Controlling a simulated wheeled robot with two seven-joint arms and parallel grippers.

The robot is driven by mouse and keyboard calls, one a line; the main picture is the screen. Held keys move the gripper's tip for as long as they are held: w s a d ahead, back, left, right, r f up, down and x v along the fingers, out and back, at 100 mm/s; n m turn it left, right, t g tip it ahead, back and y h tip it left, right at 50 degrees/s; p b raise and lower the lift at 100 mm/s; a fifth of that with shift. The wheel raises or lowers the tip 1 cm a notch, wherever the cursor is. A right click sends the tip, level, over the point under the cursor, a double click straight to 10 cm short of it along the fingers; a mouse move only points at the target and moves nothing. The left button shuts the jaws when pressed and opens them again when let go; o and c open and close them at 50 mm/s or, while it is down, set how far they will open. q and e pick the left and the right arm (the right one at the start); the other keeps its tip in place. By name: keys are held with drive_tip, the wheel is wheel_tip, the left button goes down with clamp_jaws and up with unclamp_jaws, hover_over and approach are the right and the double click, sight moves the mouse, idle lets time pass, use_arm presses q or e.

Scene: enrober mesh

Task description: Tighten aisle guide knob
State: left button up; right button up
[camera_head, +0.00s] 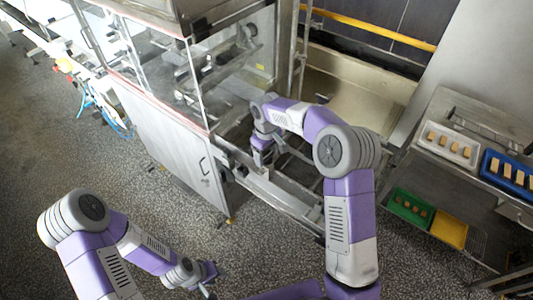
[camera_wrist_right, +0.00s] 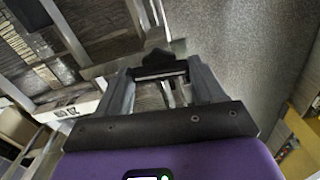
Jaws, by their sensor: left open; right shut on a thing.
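The knob (camera_wrist_right: 158,60) is dark and lobed and shows between the fingertips of my right gripper (camera_wrist_right: 160,73) in the wrist view. That gripper is shut on it. In the head view my right gripper (camera_head: 262,157) is at the machine's lower frame rail, right of the glazed cabinet, and the knob cannot be made out there. The guide the knob belongs to is mostly hidden behind the gripper. My left gripper (camera_head: 209,277) hangs over the floor at the bottom middle of the head view, open and away from the machine.
The glazed machine cabinet (camera_head: 160,125) stands left of my right gripper. A metal rack (camera_head: 455,185) at the right bears white, blue, green and yellow trays. A yellow rail (camera_head: 370,27) runs along the back wall. Speckled floor (camera_head: 130,170) is clear around my left arm.

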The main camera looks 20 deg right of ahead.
drive_tip(key=m, duration=0.4)
drive_tip(key=shift+r, duration=0.1)
drive_tip(key=m, duration=0.9)
drive_tip(key=shift+m+p, duration=0.5)
drive_tip(key=shift+m, duration=1.3)
drive_tip(key=o, duration=1)
drive_tip(key=shift+o, duration=0.2)
